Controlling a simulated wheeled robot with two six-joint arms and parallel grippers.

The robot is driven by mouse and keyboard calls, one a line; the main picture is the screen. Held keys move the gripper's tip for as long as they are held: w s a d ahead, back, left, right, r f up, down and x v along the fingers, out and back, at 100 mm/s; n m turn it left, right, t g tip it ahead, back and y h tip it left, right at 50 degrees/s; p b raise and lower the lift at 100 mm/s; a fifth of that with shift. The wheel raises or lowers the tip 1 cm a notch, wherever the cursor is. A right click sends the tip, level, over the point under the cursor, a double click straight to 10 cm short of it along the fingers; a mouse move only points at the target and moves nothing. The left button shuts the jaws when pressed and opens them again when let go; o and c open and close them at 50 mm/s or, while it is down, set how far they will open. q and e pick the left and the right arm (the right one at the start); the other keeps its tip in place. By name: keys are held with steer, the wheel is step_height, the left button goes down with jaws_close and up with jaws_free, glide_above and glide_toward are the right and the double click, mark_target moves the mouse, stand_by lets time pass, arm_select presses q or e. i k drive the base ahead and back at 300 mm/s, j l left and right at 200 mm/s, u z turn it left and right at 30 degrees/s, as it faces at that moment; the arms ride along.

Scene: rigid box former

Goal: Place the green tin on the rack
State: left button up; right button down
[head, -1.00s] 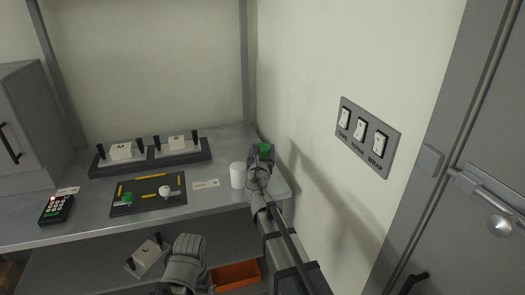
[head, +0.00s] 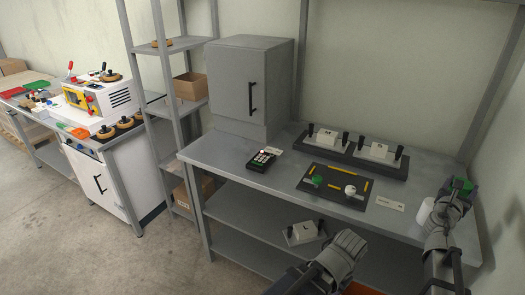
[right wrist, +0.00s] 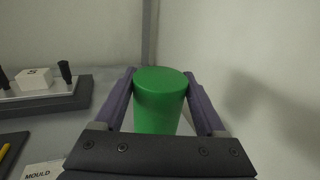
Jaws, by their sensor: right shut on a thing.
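The green tin (right wrist: 160,100) is upright between the two fingers of my right gripper in the right wrist view, and the gripper is shut on it. In the head view, my right gripper (head: 460,186) is over the right end of the grey bench, with a little of the green tin (head: 462,184) showing. A tall open grey shelf rack (head: 168,98) stands left of the grey cabinet, far from the gripper. My left gripper (head: 343,252) is low at the front of the bench; its fingers cannot be made out.
A white cylinder (head: 425,212) stands beside my right gripper. The bench (head: 225,162) holds a black mat (head: 335,186) with green and white knobs, a keypad (head: 263,158), twin mould blocks (head: 350,152) and the cabinet (head: 248,85). A machine (head: 100,95) stands far left. The floor in front is clear.

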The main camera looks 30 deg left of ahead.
mark_target(222, 151)
steer(key=u, duration=2.2)
steer(key=i+l, duration=0.15)
steer(key=i, duration=0.25)
steer(key=i+l, duration=0.15)
steer(key=i, duration=0.2)
